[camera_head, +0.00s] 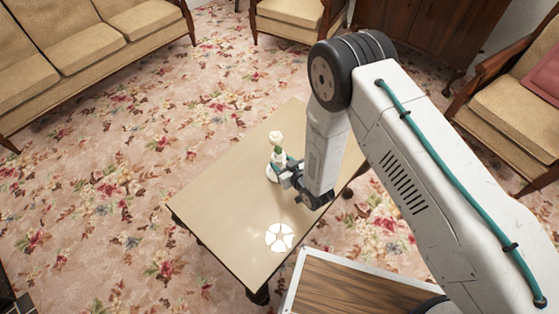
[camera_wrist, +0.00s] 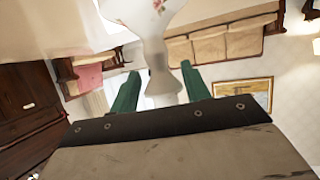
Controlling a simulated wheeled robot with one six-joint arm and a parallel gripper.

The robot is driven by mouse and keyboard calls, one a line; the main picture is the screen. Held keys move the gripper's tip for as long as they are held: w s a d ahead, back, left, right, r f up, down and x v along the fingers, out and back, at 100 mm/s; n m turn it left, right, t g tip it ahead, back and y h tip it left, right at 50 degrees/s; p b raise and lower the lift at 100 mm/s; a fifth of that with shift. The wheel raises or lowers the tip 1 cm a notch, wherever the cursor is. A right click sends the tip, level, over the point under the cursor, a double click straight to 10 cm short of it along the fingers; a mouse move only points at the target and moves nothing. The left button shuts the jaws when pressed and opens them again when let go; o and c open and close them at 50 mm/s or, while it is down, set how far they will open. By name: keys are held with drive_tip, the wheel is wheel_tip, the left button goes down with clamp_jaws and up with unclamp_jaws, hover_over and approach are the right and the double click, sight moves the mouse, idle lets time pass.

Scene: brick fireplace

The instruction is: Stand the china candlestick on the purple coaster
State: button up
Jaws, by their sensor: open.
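The china candlestick (camera_head: 275,158) stands upright on the low table, white with a green part and a pale top. In the wrist view the candlestick (camera_wrist: 153,45) is white with a floral pattern, and its narrow part lies between my two green fingers. My gripper (camera_head: 280,169) is open at the candlestick's side, low over the table; it also shows in the wrist view (camera_wrist: 160,70). Gaps show beside both fingers, so I cannot see contact. A flat round white piece with tan lines (camera_head: 279,237) lies nearer the table's front end. I see no purple coaster.
The pale low table (camera_head: 222,205) is otherwise bare, with free room left of the candlestick and between it and the round piece. A sofa (camera_head: 90,45) and armchairs (camera_head: 512,112) stand well apart on the floral carpet (camera_head: 120,170).

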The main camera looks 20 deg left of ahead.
drive_tip(key=v, duration=1)
drive_tip(key=shift+w, duration=0.1)
drive_tip(key=w+d+r+m+h, duration=0.2)
drive_tip(key=w+d+r+h, duration=0.3)
drive_tip(key=w+r, duration=0.75)
drive_tip(key=d+r+m+g+h, duration=0.1)
drive_tip(key=d+r+m+h, duration=0.1)
drive_tip(key=d+r, duration=1.15)
drive_tip(key=s+d+r+m+g+h, duration=0.3)
drive_tip(key=s+d+r+m, duration=0.1)
drive_tip(key=s+d+r, duration=1.05)
drive_tip(key=s+d+r+m+g, duration=0.1)
drive_tip(key=s+r, duration=0.2)
drive_tip(key=s, duration=0.5)
drive_tip(key=s+d+r+m+g, duration=0.1)
drive_tip(key=s+r, duration=0.3)
drive_tip(key=s, duration=0.5)
drive_tip(key=shift+s+d+r+g, duration=0.25)
drive_tip(key=shift+d+g, duration=0.35)
drive_tip(key=shift+d, duration=0.05)
